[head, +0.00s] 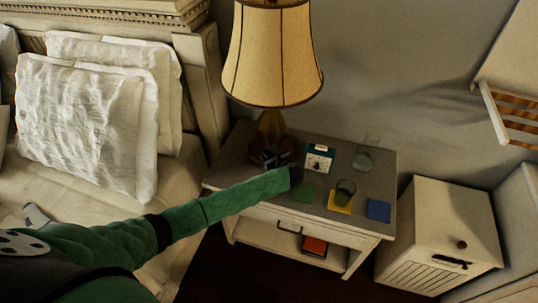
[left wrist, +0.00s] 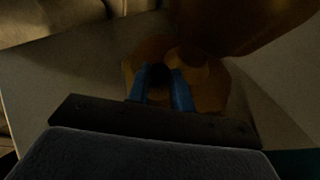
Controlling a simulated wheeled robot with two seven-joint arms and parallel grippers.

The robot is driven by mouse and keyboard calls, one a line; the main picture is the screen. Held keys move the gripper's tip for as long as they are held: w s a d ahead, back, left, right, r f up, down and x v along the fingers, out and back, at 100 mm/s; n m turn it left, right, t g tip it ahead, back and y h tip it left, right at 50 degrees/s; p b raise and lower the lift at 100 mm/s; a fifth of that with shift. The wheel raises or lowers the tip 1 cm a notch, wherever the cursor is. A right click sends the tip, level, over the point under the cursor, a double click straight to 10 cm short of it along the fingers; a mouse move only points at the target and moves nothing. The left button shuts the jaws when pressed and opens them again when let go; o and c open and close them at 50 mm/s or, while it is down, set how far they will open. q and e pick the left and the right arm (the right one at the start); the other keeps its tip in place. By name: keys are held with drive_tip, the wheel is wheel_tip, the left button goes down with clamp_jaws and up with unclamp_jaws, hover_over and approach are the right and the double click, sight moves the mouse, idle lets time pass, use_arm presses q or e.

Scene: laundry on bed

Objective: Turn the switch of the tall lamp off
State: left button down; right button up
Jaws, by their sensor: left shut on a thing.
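The tall lamp (head: 272,55) stands on the nightstand, with a pale yellow shade and an amber-brown base. I cannot tell for certain whether it is lit. My left gripper (head: 277,158) is at the front of the lamp's base. In the left wrist view the blue fingers (left wrist: 161,90) are shut on a small dark knob, the lamp switch (left wrist: 159,74), in front of the amber base (left wrist: 205,85). The switch's setting cannot be read; the fingers hide its sides. My right gripper is not in view.
The bed with white pillows (head: 85,125) is at left, a white cabinet (head: 440,230) at right.

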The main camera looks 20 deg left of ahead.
use_arm(q)
drive_tip(key=shift+r, duration=0.1)
drive_tip(key=c, duration=1.3)
unclamp_jaws()
drive_tip(key=shift+s+d+b, duration=0.35)
drive_tip(key=shift+d, duration=0.05)
drive_tip(key=b+v, duration=0.1)
drive_tip(key=v, duration=0.4)
drive_tip(key=shift+r+b, duration=0.1)
drive_tip(key=shift+b, duration=0.25)
drive_tip(key=shift+v, duration=0.8)
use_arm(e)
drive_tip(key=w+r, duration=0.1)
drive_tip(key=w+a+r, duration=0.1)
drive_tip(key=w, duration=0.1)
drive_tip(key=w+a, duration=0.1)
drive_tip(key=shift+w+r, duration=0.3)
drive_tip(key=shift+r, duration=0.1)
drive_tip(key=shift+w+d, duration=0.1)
